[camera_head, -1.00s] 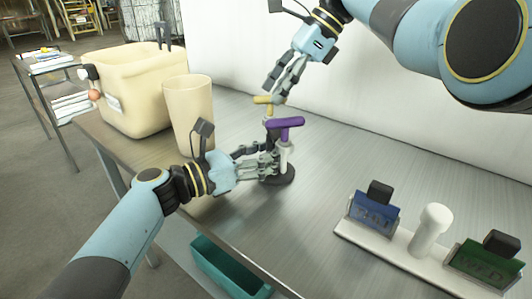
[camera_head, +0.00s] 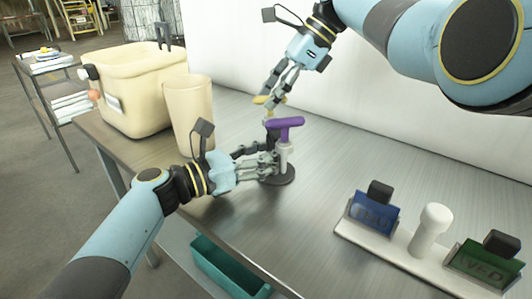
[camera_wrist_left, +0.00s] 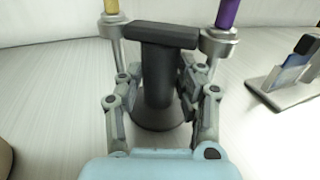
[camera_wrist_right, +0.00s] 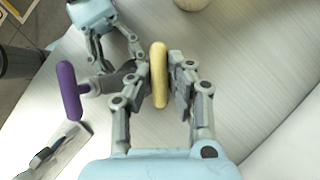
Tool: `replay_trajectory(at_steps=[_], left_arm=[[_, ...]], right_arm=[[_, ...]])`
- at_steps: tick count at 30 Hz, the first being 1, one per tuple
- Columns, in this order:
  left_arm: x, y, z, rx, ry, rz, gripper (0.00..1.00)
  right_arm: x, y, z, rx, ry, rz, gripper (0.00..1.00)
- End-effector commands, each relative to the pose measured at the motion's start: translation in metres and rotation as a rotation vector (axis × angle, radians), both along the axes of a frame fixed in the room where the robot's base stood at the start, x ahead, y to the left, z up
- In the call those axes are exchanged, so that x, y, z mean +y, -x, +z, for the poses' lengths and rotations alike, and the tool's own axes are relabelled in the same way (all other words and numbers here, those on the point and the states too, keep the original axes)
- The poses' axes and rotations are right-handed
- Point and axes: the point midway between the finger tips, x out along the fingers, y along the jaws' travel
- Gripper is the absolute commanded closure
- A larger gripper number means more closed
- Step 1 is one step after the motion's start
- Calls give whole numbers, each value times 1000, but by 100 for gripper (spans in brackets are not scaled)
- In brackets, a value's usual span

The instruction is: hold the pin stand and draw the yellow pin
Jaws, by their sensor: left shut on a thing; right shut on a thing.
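The pin stand has a dark round base (camera_head: 282,179), a dark post (camera_wrist_left: 158,75) and a crossbar (camera_wrist_left: 163,36) with a pale socket at each end. My left gripper (camera_wrist_left: 157,88) is shut around the post from the front. The yellow pin (camera_wrist_right: 159,74) has a T-handle; its lower part shows above the left socket in the left wrist view (camera_wrist_left: 112,6). My right gripper (camera_head: 270,102) is shut on its handle from above. How deep the pin sits is hidden. The purple pin (camera_head: 287,124) stands upright in the other socket.
A beige cup (camera_head: 189,108) and beige bin (camera_head: 125,100) stand to the left. At the right a white rack (camera_head: 405,246) carries a blue sign (camera_head: 372,214), a white knob (camera_head: 431,228) and a green sign (camera_head: 480,268). A teal bin (camera_head: 225,268) is below the table edge.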

Motion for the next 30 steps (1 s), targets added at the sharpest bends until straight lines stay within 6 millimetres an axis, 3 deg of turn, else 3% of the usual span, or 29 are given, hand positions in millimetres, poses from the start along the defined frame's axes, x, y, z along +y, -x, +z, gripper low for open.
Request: replay_trajectory(at_steps=[30], left_arm=[[0,0,0,1,-1,0,100]], right_arm=[[0,0,40,-1,-1,0,100]])
